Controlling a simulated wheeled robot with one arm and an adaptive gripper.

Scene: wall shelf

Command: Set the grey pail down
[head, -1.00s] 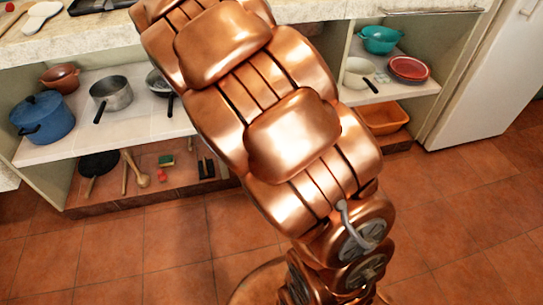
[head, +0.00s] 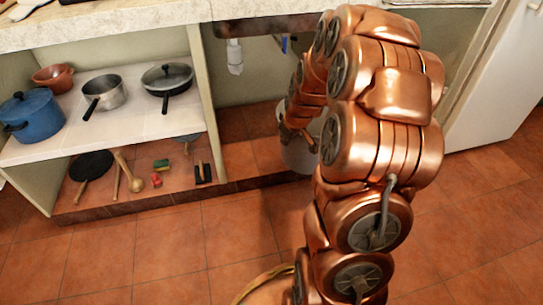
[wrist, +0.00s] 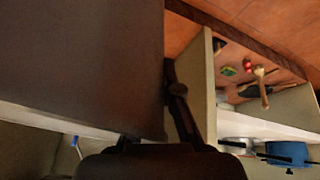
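The grey pail (head: 298,155) is in the open bay under the counter in the head view, low down near the tiled floor. My copper arm hides much of it, and I cannot tell whether its base touches the floor. In the wrist view the pail (wrist: 80,60) is a large dark surface filling the upper left. My gripper (wrist: 170,95) is at its edge, with a dark finger lying along the right side of the pail. The gripper appears shut on the pail; the other finger is mostly hidden.
A white shelf (head: 120,128) left of the bay holds a blue pot (head: 33,115), a saucepan (head: 104,92) and a lidded pan (head: 167,78). Utensils lie below it. A divider panel (head: 207,100) borders the bay. A drain pipe (head: 235,57) hangs above.

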